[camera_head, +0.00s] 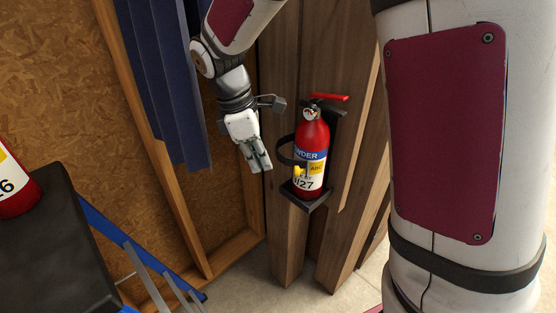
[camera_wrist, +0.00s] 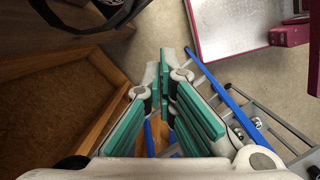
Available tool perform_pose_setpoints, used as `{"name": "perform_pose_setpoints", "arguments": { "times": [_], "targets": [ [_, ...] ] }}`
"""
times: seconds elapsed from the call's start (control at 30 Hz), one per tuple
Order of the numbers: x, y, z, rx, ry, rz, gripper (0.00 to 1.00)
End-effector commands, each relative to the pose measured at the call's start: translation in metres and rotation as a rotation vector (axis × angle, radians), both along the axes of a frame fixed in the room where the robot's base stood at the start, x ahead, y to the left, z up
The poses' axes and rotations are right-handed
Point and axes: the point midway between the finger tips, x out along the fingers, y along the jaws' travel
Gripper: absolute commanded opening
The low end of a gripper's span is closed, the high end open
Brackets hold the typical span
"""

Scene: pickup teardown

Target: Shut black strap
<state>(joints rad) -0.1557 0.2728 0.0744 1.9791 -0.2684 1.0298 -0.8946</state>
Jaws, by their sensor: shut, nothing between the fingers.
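The black strap (camera_head: 282,151) bows out in a curve from the left side of a red fire extinguisher (camera_head: 314,138). It stands away from the body there, and I cannot tell where its free end lies. A yellow piece (camera_head: 299,170) shows at the extinguisher's front left. The extinguisher stands upright on a black bracket (camera_head: 318,203) fixed to wooden posts. My gripper (camera_head: 260,164) is just left of the strap, pointing down, with a small gap in this view. In the wrist view its teal-padded fingers (camera_wrist: 163,90) are shut and empty. A dark curved shape (camera_wrist: 75,29) crosses that view's top left.
Dark blue slats (camera_head: 168,90) hang behind my arm. At the left, another red cylinder (camera_head: 14,190) rests on a black top (camera_head: 55,240). A blue and grey ladder-like frame (camera_head: 125,243) stands below. Bare floor shows in front of the posts.

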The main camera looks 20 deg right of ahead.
Motion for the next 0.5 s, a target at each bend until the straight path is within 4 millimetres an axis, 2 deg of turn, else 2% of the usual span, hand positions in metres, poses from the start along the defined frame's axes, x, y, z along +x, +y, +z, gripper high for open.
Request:
{"name": "perform_pose_setpoints", "arguments": {
  "times": [0.07, 0.3, 0.5],
  "targets": [
    [-0.003, -0.004, -0.014, -0.001, 0.005, 0.000, 0.00],
    [-0.011, -0.034, -0.013, 0.000, 0.000, -0.002, 0.00],
    [-0.013, -0.041, -0.014, 0.000, -0.001, 0.000, 0.00]
  ]
}}
